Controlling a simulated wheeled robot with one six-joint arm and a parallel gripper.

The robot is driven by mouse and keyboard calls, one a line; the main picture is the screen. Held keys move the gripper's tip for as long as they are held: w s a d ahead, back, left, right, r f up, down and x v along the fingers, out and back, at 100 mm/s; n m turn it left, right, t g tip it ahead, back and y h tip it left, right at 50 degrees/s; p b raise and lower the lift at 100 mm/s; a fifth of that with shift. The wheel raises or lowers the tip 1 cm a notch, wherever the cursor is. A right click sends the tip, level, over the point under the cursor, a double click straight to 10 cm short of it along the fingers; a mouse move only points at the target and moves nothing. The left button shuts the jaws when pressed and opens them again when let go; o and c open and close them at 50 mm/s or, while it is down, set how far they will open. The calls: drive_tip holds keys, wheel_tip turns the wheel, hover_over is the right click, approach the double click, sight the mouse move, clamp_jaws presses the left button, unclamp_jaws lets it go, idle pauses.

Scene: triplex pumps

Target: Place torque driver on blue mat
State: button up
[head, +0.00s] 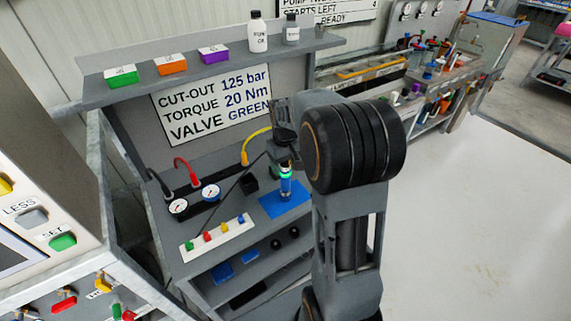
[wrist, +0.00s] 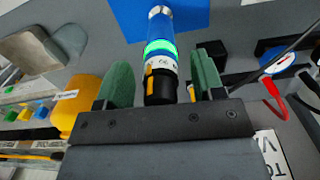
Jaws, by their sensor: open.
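The torque driver (head: 286,184) is a blue cylinder with a glowing green ring. It looks upright, its lower end at the blue mat (head: 271,207) on the bench; whether it touches is hard to tell. In the wrist view the torque driver (wrist: 160,50) shows its green ring, a pale label and a black end nearest me, and the blue mat (wrist: 195,14) lies behind its far end. My gripper (wrist: 165,76) is open, with green-padded fingers on either side of the driver and visible gaps to both. In the head view my gripper (head: 284,160) is partly hidden by my arm.
Left of the mat are two gauges (head: 211,193), red and yellow hoses, a small black block (head: 249,183) and a white strip of coloured knobs (head: 218,238). A shelf (head: 221,66) with coloured boxes and bottles overhangs the bench. Open floor (head: 480,230) lies to the right.

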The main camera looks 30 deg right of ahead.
wheel_tip(320, 180, up, 11)
drive_tip(key=shift+w+r, duration=0.15)
drive_tip(key=shift+r, duration=0.05)
drive_tip(key=s+a+f+t, duration=0.2)
drive_tip(key=s+a, duration=0.3)
drive_tip(key=s, duration=0.3)
drive_tip(key=s+a+f+t, duration=0.2)
drive_tip(key=s+a+f, duration=0.1)
drive_tip(key=s, duration=0.5)
drive_tip(key=shift+a+f+m, duration=0.15)
drive_tip(key=shift+a+m, duration=0.25)
drive_tip(key=shift+a, duration=0.5)
